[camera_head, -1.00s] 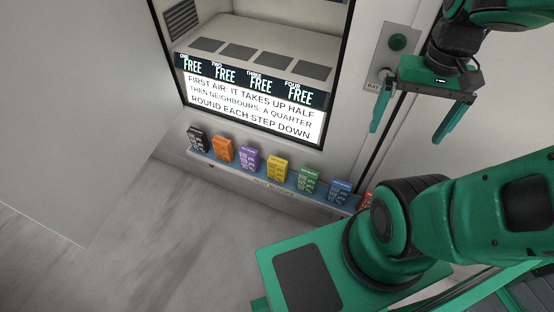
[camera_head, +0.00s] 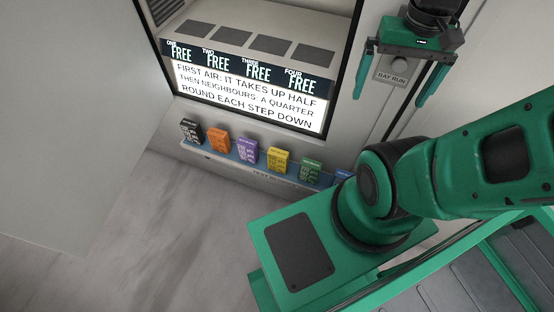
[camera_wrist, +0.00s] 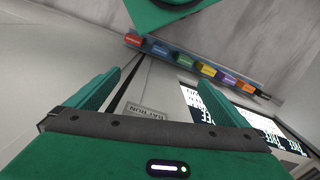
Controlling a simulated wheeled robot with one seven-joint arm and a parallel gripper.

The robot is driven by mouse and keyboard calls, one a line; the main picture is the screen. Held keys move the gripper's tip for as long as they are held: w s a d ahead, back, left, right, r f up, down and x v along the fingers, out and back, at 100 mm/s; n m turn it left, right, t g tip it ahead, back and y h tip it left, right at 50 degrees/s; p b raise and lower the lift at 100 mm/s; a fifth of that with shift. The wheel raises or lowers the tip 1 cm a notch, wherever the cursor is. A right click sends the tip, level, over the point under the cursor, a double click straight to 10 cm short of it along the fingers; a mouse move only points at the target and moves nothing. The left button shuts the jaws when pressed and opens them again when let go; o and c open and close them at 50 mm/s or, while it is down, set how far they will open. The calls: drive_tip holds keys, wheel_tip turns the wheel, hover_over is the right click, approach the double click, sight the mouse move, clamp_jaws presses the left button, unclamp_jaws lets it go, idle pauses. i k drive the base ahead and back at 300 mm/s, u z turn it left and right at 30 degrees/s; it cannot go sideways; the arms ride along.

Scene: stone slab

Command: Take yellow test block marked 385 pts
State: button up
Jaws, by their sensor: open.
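The yellow test block (camera_head: 278,160) stands upright on a narrow blue shelf (camera_head: 222,155) in the head view, between a purple block on its left and a green one on its right. Its small print is too fine to read. It also shows in the wrist view (camera_wrist: 208,70). My gripper (camera_head: 405,98) is open and empty at the upper right, in front of the wall panel, well apart from the blocks. Its two green fingers also show in the wrist view (camera_wrist: 155,90).
On the shelf also stand black (camera_head: 190,131), orange (camera_head: 218,139), purple (camera_head: 248,151) and green (camera_head: 310,170) blocks. A lit sign (camera_head: 247,97) and several dark pads in a bay (camera_head: 250,38) are above. A BAY RUN plate (camera_head: 391,73) is behind my gripper.

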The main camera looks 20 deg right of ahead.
sight(278, 158)
drive_tip(key=k, duration=0.5)
drive_tip(key=u, duration=1.7)
drive_tip(key=k, duration=0.55)
drive_tip(key=z, duration=1.4)
